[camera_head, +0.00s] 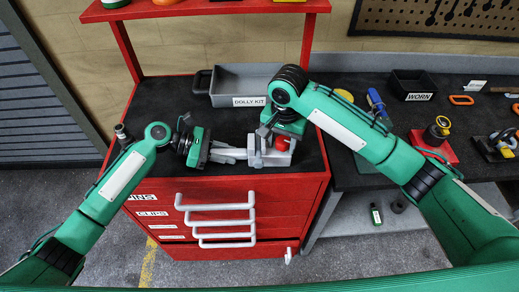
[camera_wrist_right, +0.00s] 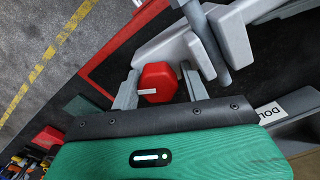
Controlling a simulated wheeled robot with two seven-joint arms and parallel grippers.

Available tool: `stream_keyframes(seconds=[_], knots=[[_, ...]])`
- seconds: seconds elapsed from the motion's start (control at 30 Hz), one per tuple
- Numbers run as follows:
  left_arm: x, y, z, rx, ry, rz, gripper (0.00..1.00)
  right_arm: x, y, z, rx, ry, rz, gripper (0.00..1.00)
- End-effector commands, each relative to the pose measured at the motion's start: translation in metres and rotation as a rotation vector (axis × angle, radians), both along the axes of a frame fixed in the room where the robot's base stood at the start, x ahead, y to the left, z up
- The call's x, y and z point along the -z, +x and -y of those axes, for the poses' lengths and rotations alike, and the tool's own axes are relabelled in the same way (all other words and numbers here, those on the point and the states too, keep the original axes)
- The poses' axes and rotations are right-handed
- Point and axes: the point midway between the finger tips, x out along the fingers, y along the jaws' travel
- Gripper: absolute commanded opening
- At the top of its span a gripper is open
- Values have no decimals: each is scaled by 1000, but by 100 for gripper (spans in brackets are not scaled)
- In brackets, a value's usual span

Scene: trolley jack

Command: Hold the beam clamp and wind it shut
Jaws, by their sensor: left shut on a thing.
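The grey beam clamp (camera_head: 268,157) is over the black top of the red cart; its pale jaws also show in the right wrist view (camera_wrist_right: 236,38). My left gripper (camera_head: 234,154) is shut on the clamp's left side. The clamp's red hexagonal knob (camera_head: 282,144) shows below my right gripper (camera_head: 276,138). In the right wrist view the red knob (camera_wrist_right: 158,80), with a white mark, sits between my right gripper's two fingers (camera_wrist_right: 160,90). These fingers stand apart, with a narrow gap beside the knob on the right. Contact on the left side is unclear.
A grey tray labelled DOLLY KIT (camera_head: 243,84) stands behind on the red cart (camera_head: 170,100). The dark bench at right holds a black WORN bin (camera_head: 412,85), a red-based tool (camera_head: 435,145) and other tools. A red shelf (camera_head: 215,9) crosses above. The cart top's front left is clear.

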Motion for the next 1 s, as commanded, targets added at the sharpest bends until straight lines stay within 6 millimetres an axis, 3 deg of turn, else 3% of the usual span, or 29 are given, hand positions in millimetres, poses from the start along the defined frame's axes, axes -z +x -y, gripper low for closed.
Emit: stream_keyframes(seconds=[0.63, 0.77, 1.0], knots=[[-1, 0, 1, 2, -2, 2, 0, 1, -1, 2, -3, -7, -6, 64], [-1, 0, 1, 2, -2, 2, 0, -15, 0, 1, -4, -3, -1, 64], [0, 0, 0, 0, -1, 0, 0, -64, 1, 2, -5, -7, 5, 64]])
